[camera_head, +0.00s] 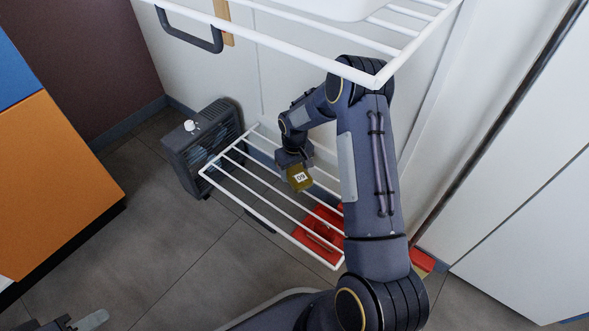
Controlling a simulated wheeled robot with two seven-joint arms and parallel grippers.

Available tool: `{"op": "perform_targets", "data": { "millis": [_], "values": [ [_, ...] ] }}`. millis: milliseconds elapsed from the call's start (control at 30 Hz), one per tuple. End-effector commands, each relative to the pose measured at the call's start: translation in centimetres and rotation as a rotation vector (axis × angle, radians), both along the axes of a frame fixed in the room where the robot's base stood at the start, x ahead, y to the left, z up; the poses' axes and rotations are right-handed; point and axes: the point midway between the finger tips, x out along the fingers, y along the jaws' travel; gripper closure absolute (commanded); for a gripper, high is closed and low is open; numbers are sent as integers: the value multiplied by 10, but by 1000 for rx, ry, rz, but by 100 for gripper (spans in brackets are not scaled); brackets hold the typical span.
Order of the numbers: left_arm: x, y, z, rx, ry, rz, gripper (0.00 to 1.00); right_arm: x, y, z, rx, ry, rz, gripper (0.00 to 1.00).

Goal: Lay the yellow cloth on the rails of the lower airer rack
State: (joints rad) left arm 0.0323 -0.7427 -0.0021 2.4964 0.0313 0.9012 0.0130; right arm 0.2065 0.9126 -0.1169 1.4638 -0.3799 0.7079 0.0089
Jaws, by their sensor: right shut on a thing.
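The lower airer rack (233,190) is a white wire frame with parallel rails, low over the floor in the middle of the head view. My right gripper (296,166) reaches down over its rails. It is shut on the yellow cloth (299,182), a small olive-yellow piece with a white numbered label. The cloth appears in front of the rails; whether it touches them I cannot tell. My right arm hides the rack's right end. My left gripper (84,321) shows only in part at the bottom left edge, and its jaw opening is unclear.
An upper white rack (300,43) crosses the top of the view. A dark heater-like box (203,145) stands left of the lower rack. Red material (318,229) shows around the rails, with another red piece (421,261) beyond my arm. An orange cabinet (55,185) stands left.

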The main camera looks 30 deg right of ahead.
Motion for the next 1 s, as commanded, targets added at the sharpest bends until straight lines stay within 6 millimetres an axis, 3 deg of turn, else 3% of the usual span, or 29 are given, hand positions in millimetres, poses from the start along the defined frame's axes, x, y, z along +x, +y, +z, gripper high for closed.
{"op": "perform_targets", "data": {
  "millis": [100,133,333,667,1000],
  "values": [
    [0,0,-2,0,0,0,64,0,0,-3,0,0,0,66],
    [0,0,-2,0,0,0,64,0,0,-3,0,-1,0,37],
    [0,0,-2,0,0,0,64,0,0,-2,0,0,0,13],
    [0,0,0,0,0,0,64,0,0,1,0,-1,0,13],
    [0,0,23,0,0,0,64,1,0,50,0,-4,-1,13]
  ]
}}
